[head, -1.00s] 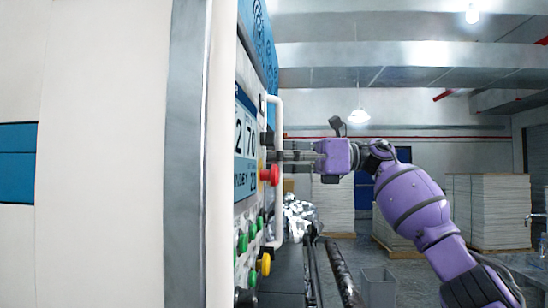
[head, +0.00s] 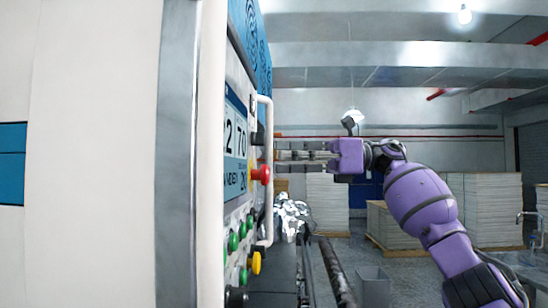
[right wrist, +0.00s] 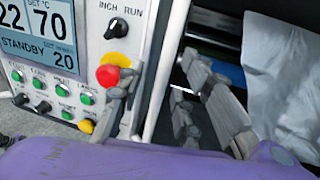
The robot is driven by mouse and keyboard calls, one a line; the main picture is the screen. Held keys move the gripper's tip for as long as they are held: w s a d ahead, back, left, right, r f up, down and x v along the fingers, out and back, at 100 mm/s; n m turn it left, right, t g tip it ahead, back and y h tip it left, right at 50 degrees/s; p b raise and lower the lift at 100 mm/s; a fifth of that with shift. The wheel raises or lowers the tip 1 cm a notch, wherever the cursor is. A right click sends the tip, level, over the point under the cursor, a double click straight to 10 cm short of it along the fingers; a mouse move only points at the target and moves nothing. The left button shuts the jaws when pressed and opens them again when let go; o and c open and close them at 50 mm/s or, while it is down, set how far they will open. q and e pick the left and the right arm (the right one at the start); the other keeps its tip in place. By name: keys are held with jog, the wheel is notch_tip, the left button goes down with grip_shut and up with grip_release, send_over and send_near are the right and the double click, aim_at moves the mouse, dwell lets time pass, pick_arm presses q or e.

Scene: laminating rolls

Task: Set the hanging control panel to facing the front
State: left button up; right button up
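The hanging control panel (head: 237,150) is at the left in the head view, seen at a steep angle. Its screen, buttons and red stop knob (right wrist: 108,75) show more squarely in the right wrist view. A white handle bar (head: 267,110) runs down its side edge; it also shows in the right wrist view (right wrist: 163,75). My right gripper (head: 283,154) points left at the bar, its fingertips close beside it. In the right wrist view the fingers are apart, with the bar between them in the picture; I cannot tell contact. My left gripper is not in view.
A large white machine housing (head: 90,150) fills the left of the head view. Crumpled silvery material (head: 293,218) lies below my right gripper, near dark rollers (head: 335,270).

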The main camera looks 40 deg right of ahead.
jog(key=v, duration=0.8)
jog(key=shift+a, duration=0.1)
dwell(0.3)
